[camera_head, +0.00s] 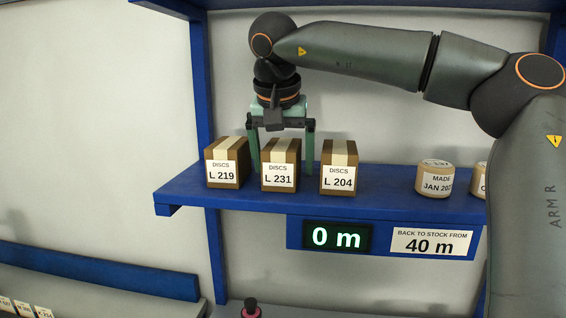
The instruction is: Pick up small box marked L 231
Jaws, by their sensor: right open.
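The small box marked L 231 (278,177) stands upright on the blue shelf, between the box marked L 219 (222,172) and the box marked L 204 (338,179). All are brown with a pale tape strip on top. My right gripper (281,167) points down with its fingers open, one on each side of box L 231. The fingers' lower ends are partly hidden behind the boxes, so I cannot tell whether they touch it. My left gripper is not in view.
A blue post (203,80) rises behind the left box. Gaps between boxes are narrow.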

